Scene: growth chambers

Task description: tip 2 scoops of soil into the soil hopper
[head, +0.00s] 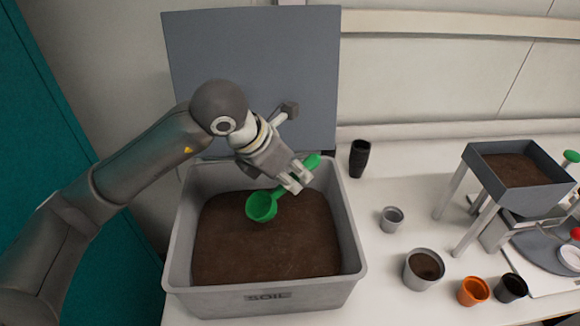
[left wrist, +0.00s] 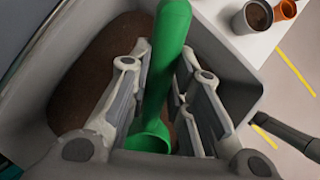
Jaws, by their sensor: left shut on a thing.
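A green scoop (head: 262,206) is over the soil in the grey bin marked SOIL (head: 264,300). My left gripper (head: 296,181) is shut on the scoop's handle, above the bin's back half. In the left wrist view the scoop's handle (left wrist: 168,50) runs between the fingers of my left gripper (left wrist: 165,95). The scoop's cup looks empty in the head view. A grey open-topped hopper (head: 512,190) on legs stands at the right and has brown soil in it. My right gripper is not in view.
The bin's grey lid (head: 255,60) stands upright behind it. Between bin and hopper stand a black cup (head: 360,158), a small grey cup (head: 391,219) and a grey pot with soil (head: 424,270). An orange pot (head: 473,291) and a dark pot (head: 511,288) stand in front.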

